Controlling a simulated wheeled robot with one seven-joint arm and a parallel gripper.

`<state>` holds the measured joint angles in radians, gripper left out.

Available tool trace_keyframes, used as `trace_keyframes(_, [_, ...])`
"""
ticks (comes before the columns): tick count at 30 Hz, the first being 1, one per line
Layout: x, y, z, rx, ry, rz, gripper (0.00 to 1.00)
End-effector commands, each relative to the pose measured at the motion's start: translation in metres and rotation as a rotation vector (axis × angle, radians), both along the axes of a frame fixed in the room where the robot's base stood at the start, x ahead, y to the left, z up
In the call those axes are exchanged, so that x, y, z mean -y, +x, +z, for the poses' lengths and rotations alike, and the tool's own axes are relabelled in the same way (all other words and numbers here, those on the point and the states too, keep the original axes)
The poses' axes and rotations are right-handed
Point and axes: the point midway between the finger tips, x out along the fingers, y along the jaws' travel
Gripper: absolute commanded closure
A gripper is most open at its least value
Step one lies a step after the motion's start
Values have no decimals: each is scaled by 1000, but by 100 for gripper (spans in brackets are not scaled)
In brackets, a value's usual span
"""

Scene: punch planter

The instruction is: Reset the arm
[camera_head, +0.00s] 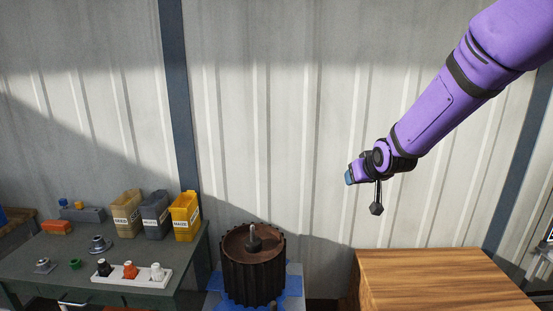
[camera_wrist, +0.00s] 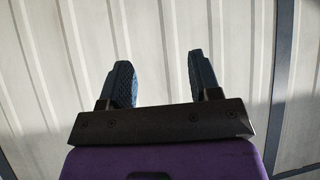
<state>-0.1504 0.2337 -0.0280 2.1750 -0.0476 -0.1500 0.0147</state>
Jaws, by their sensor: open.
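My gripper (camera_head: 350,177) is at the end of my purple arm, raised in front of the ribbed metal wall, to the right of the dark ribbed planter and above the wooden top. In the wrist view its two dark blue fingers (camera_wrist: 160,85) stand wide apart with only the wall behind them. The gripper is open and empty, and it touches nothing. In the head view the fingers are small and partly overlap, so their gap does not show there.
A dark ribbed planter (camera_head: 252,281) with a grey tool on it stands on a blue base. A green table (camera_head: 75,257) at the left holds three bins (camera_head: 155,215), a white tray (camera_head: 130,278) and small parts. A bare wooden top (camera_head: 440,275) is at lower right.

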Motion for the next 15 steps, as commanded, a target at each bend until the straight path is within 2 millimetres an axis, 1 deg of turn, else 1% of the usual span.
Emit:
trace_keyframes(1, [6, -14, 16, -10, 0, -9, 43])
trace_keyframes(5, [19, -51, 44, -56, -3, -29, 43])
trace_keyframes(6, [22, -63, 52, -71, -3, -35, 43])
trace_keyframes(11, [36, -114, 80, -129, -5, -58, 43])
trace_keyframes(15, [47, -161, 98, -180, -6, -78, 43])
